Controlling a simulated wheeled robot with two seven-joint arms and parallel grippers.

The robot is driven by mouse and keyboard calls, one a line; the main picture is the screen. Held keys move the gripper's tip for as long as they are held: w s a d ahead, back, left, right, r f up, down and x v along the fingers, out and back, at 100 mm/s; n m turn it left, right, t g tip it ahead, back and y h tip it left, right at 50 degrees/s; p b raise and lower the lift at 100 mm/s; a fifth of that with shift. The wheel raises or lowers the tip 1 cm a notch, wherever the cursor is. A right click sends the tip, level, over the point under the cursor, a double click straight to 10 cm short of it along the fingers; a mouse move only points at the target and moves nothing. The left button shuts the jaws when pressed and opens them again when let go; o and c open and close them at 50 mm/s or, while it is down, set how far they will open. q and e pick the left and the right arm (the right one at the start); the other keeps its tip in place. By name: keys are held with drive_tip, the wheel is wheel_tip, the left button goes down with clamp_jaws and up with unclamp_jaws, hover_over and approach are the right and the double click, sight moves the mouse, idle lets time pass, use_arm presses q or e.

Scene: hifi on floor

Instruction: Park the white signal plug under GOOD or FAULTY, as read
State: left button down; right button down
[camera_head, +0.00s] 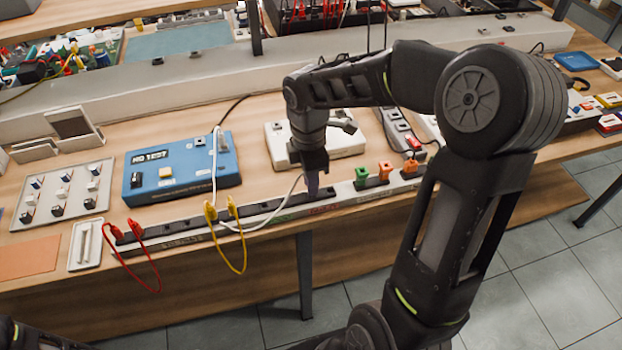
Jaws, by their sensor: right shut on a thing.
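My right gripper (313,184) points down at the front rail (190,238), just above the part with a green label (287,216) and a red label (325,209). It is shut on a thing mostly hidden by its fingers. A white cable (268,222) loops from the blue tester to these fingers, so the held thing appears to be the white signal plug. I cannot tell whether the plug touches the rail. The blue tester (190,183) has a display (150,157) that reads NO TEST. My left gripper is out of view.
Yellow leads (240,258) and red leads (150,270) hang from the rail's left part. Green and orange plugs (385,170) stand right of my gripper. A white device (285,150) sits behind it. A tray of small switches (62,195) lies at left.

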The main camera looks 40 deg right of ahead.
drive_tip(key=shift+f+b, duration=0.65)
drive_tip(key=shift+f, duration=0.35)
idle(0.8)
idle(0.4)
drive_tip(key=c, duration=1.3)
unclamp_jaws()
wheel_tip(320, 180, up, 8)
drive_tip(key=shift+a+f, duration=0.1)
drive_tip(key=shift+r+p, duration=2.05)
drive_tip(key=shift+r, duration=0.5)
